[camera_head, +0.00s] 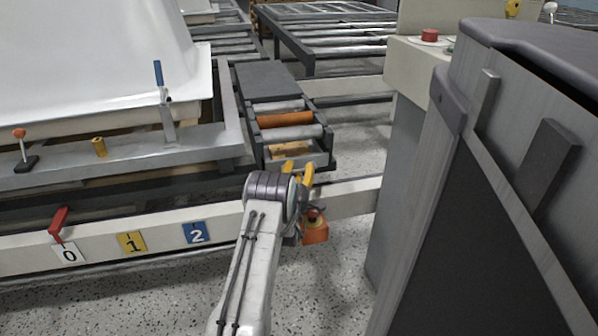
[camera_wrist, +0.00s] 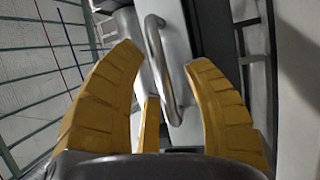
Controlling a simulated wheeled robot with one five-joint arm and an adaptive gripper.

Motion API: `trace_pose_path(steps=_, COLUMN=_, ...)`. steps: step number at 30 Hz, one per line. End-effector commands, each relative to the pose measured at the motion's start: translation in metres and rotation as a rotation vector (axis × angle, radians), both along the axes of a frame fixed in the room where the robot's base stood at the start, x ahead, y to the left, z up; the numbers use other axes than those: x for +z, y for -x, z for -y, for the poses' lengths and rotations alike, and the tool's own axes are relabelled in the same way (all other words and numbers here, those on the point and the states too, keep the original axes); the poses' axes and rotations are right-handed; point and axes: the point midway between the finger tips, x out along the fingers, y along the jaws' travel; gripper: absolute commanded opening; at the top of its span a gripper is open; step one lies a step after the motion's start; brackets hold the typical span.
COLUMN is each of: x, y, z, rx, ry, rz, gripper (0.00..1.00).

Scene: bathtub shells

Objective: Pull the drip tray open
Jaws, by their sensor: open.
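The drip tray (camera_head: 297,161) appears as a shallow grey-framed tray with a tan patch inside, below the rollers at the end of the short roller section. My gripper (camera_head: 298,168) is at its near edge, with its yellow fingers spread. In the wrist view a bent metal bar handle (camera_wrist: 157,60) on a pale front panel (camera_wrist: 177,25) shows between the open fingers (camera_wrist: 164,54). The fingers look apart from the bar; exact depth and contact cannot be told. The handle is hidden behind my gripper in the head view.
A pale rail with number tags (camera_head: 130,242) runs left. A white tub shell (camera_head: 90,60) rests at upper left. A large grey cabinet (camera_head: 480,170) stands close on the right. Bare floor lies between.

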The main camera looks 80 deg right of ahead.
Motion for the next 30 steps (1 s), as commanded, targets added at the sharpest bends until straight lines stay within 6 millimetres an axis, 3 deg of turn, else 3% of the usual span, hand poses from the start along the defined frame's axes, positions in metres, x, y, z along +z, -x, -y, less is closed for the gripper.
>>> trace_pose_path(steps=6, x=0.0003, y=0.0, z=0.0, rx=0.0, ry=0.0, rz=0.0, gripper=0.48)
trace_pose_path(steps=22, x=0.0, y=-0.0002, z=-0.0002, rx=0.0, ry=0.0, rz=0.0, gripper=0.0)
trace_pose_path(steps=30, x=-0.0003, y=-0.0004, z=-0.0001, rx=0.001, ry=-0.001, rz=0.001, gripper=0.0)
